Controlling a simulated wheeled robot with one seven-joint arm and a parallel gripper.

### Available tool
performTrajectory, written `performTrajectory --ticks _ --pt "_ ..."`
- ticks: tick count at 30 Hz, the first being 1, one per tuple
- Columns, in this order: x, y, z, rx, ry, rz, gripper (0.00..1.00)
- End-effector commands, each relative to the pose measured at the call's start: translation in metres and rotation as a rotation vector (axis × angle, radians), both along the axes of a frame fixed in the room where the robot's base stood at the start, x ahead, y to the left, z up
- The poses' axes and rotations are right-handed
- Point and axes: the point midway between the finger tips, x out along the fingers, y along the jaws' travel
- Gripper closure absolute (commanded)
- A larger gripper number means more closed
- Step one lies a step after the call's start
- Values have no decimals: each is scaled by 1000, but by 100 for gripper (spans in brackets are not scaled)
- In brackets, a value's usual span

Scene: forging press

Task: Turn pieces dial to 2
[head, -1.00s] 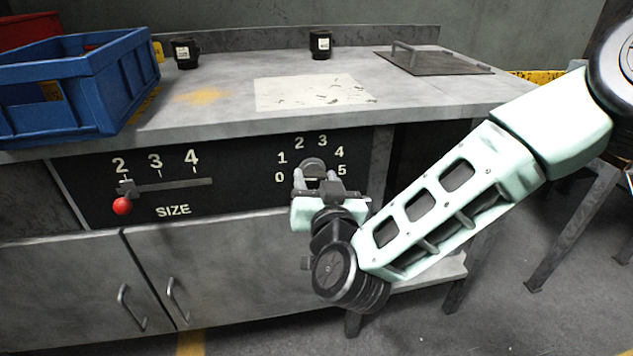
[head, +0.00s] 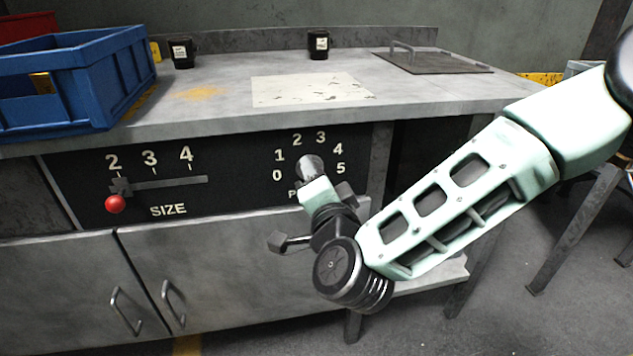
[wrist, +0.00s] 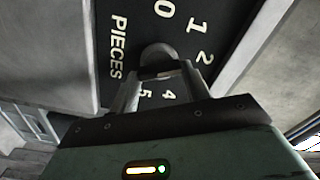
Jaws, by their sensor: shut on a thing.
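The pieces dial (head: 310,166) is a grey round knob on the black panel, ringed by the numbers 0 to 5. My gripper (head: 311,177) reaches it from the front and below, and in the head view it covers part of the knob. In the wrist view the two fingers (wrist: 160,82) are shut on the dial (wrist: 158,54), one on each side of it. The word PIECES and several numbers show around it there. The dial's pointer is hidden, so I cannot tell which number it points at.
The size slider with a red knob (head: 115,204) is left of the dial. On the worktop (head: 220,115) stand a blue crate (head: 110,80), two black mugs (head: 318,44) and a metal plate with a handle (head: 435,63). Cabinet doors (head: 215,265) lie below the panel.

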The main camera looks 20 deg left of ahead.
Motion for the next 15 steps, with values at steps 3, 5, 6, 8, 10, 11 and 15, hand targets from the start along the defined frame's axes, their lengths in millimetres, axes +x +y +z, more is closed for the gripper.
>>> performTrajectory --ticks 3,5,6,8,10,11,15 --pt "0 -1 -1 48 30 -1 76" --pt "0 -1 -1 68 42 -1 76" --pt "0 -1 -1 79 49 -1 76" --pt "0 -1 -1 93 57 -1 76" --pt "0 -1 -1 105 65 -1 76" --pt "0 -1 -1 109 67 -1 76" --pt "0 -1 -1 119 74 -2 76"
